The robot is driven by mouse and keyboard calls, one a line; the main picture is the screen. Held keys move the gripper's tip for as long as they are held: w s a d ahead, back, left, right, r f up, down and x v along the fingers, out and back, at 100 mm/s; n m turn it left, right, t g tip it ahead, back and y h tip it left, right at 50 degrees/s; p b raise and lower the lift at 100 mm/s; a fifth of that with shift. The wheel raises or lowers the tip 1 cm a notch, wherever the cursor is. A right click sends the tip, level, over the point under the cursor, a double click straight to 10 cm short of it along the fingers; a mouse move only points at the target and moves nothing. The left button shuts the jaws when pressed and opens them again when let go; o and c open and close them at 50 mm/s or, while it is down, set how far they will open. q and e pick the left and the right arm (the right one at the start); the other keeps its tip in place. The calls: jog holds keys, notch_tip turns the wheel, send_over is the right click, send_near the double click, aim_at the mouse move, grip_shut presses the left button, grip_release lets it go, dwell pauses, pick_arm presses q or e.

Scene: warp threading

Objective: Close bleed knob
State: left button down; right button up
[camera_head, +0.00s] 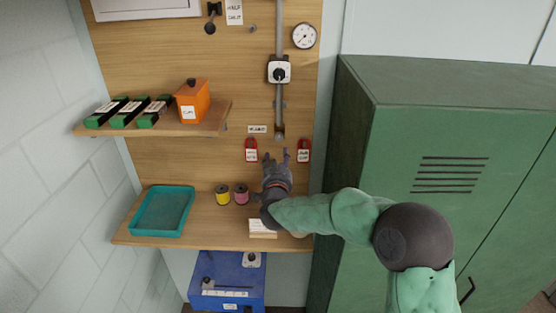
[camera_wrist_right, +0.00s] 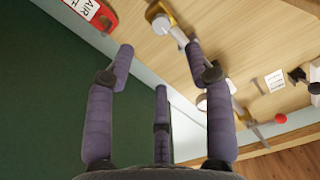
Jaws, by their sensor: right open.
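A small dark fitting (camera_head: 279,134) sits at the lower end of the grey pipe on the wooden board, beside a small white label (camera_head: 257,129) too small to read surely; it may be the bleed knob. My right gripper (camera_head: 276,154) is just below it, fingers apart and pointing up the board. In the right wrist view the gripper (camera_wrist_right: 160,60) is open and empty. A pale round knob on a brass fitting (camera_wrist_right: 159,20) shows beyond the fingertips, apart from them. I cannot tell whether the knob is open or closed. My left gripper is not in view.
Red tags hang left (camera_head: 251,150) and right (camera_head: 304,151) of my gripper. A pressure gauge (camera_head: 303,36) and a black-handled valve (camera_head: 279,72) are above. The lower shelf (camera_head: 212,229) holds a teal tray (camera_head: 162,231) and two spools. A green cabinet (camera_head: 440,140) stands close on the right.

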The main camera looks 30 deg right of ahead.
aim_at(279, 138)
jog(key=w+d+m, duration=0.2)
jog(key=w+m, duration=0.1)
jog(key=w+d+m+b, duration=0.1)
jog(key=w+d+m, duration=0.1)
jog(key=w+m, duration=0.1)
jog(key=w+d+m, duration=0.2)
jog(key=w+m, duration=0.1)
jog(key=shift+w+r+m, duration=0.2)
jog(key=shift+w+m, duration=0.05)
jog(key=shift+m, duration=0.05)
dwell(0.5)
grip_shut()
jog(key=shift+b, duration=0.4)
